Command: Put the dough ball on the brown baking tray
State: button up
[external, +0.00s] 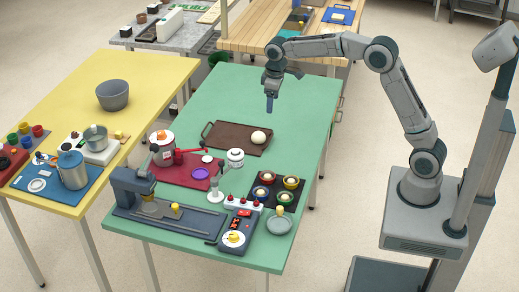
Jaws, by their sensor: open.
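The dough ball (258,137), cream and round, rests on the right end of the brown baking tray (228,134). The tray lies on the green table, with a handle at its left end. My gripper (270,105) is open and empty, pointing down above the far part of the green table. It is apart from the dough ball, above and behind it in the picture. The gap between its fingers is hard to make out at this size.
A red mat (187,170) with a grinder-like device stands in front of the tray. A white jar (235,158) stands near its front edge. A dark tray of small cups (277,189) and a scale (235,238) are nearer. The far green tabletop (235,90) is clear.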

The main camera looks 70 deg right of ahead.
jog(key=s+a+r+t, duration=0.1)
jog(key=s+a+r, duration=0.25)
jog(key=s, duration=0.45)
jog(key=s+a+r, duration=0.2)
jog(key=s+a, duration=0.2)
jog(key=s, duration=0.3)
jog(key=s+a+f, duration=0.2)
jog(key=s, duration=0.7)
jog(key=s+a+f+t, duration=0.1)
jog(key=s+a+f, duration=0.1)
jog(key=s, duration=0.7)
jog(key=shift+s+f+y, duration=0.3)
jog(key=shift+s+f, duration=0.1)
jog(key=shift+f, duration=0.2)
